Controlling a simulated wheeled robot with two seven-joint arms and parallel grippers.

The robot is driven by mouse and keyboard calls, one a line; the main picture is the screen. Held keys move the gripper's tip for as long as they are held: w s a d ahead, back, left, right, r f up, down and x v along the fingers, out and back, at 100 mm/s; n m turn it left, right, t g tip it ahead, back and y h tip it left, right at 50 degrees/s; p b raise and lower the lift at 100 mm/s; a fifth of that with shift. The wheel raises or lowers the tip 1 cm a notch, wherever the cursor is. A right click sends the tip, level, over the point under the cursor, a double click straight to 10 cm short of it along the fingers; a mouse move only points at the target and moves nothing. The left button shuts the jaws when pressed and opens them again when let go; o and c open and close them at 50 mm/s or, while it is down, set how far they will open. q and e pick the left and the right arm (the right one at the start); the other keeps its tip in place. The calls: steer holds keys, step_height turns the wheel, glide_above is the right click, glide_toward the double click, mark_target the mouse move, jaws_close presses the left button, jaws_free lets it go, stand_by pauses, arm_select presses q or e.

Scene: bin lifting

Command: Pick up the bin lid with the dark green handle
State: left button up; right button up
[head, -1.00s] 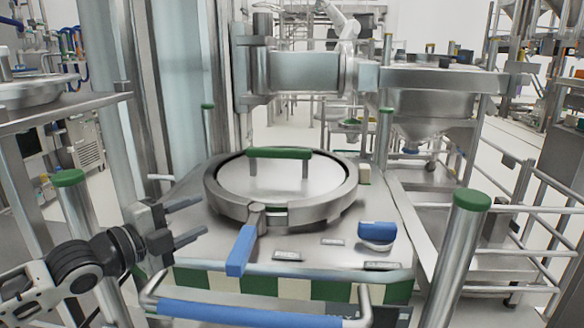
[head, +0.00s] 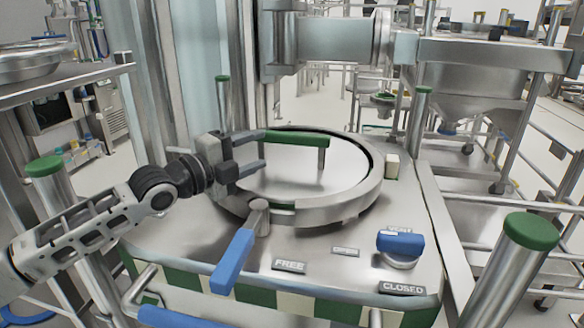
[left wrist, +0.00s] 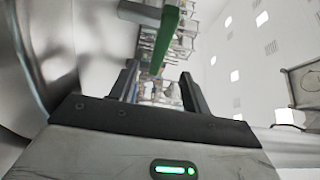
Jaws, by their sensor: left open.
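The round metal bin lid (head: 290,182) lies flat inside a thick steel ring on the station top. Its dark green handle (head: 310,138) is a raised bar along the lid's far side. My left gripper (head: 262,150) is open, its fingers pointing right at the handle's left end. In the left wrist view the green handle (left wrist: 165,38) shows beyond and between the two open fingers (left wrist: 158,85). I cannot tell from the views whether the fingers touch the handle. My right gripper is not in view.
A blue lever (head: 232,262) sticks out from the ring's front, and a blue knob (head: 400,243) sits at the right. Green-capped posts stand around the station, one close at the right (head: 532,232). A steel arm (head: 335,40) spans behind the lid.

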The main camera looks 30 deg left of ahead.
mark_target(284, 137)
arm_select(q)
steer(key=p+x, duration=0.2)
steer(key=x, duration=0.8)
steer(key=shift+w+d, duration=0.1)
steer(key=shift+w, duration=0.15)
jaws_close()
steer(key=shift+f, duration=0.1)
stand_by(0.9)
steer(key=shift+r, duration=0.45)
